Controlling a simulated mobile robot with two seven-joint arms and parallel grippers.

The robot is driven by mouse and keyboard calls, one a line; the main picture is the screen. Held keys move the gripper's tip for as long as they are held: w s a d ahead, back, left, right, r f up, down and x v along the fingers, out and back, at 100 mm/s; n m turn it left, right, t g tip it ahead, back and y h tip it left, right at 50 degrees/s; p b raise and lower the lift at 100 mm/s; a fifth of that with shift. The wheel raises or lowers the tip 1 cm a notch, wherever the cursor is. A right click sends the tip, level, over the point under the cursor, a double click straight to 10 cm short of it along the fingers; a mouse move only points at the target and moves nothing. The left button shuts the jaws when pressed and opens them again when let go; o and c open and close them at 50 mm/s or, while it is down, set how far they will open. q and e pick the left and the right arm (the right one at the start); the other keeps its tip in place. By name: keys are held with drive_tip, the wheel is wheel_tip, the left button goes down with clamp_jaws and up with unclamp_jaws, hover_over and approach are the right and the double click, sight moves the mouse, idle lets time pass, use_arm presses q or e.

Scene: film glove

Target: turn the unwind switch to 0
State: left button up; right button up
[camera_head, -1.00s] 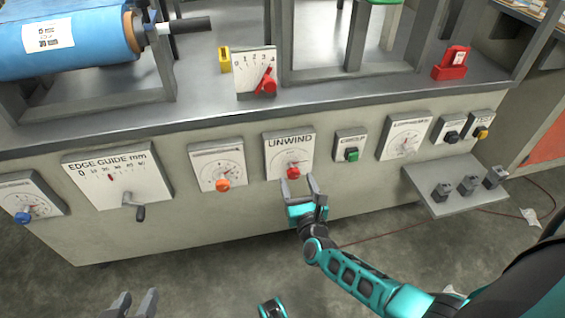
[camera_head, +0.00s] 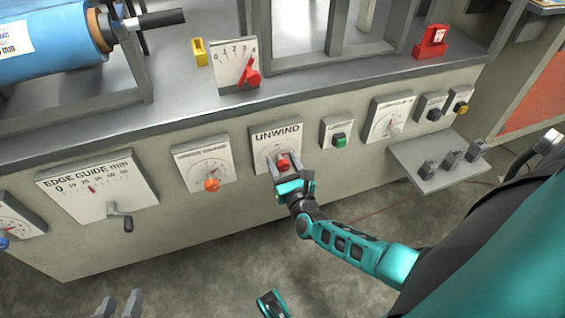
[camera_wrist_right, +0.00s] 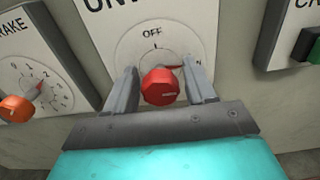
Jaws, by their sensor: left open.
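The unwind switch is a red knob (camera_head: 283,162) on the white UNWIND panel (camera_head: 262,148); it also shows in the right wrist view (camera_wrist_right: 160,88). There, OFF stands above the knob, and a red pointer behind it points right, towards a label mostly hidden by a finger. The knob's face has a short pale line. My right gripper (camera_head: 289,172) is open, with one finger on each side of the knob and a narrow gap at each side in the wrist view (camera_wrist_right: 160,92). My left gripper (camera_head: 119,303) is open and empty at the bottom left, away from the panels.
An orange knob (camera_head: 211,185) sits left of the UNWIND panel, and a green button (camera_head: 339,140) sits right of it. A crank handle (camera_head: 120,218) sticks out at the left. A small shelf (camera_head: 432,180) with several dark blocks juts out at the right.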

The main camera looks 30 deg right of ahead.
drive_tip(key=c, duration=0.8)
use_arm(q)
drive_tip(key=shift+r, duration=0.1)
use_arm(e)
drive_tip(key=shift+o, duration=0.2)
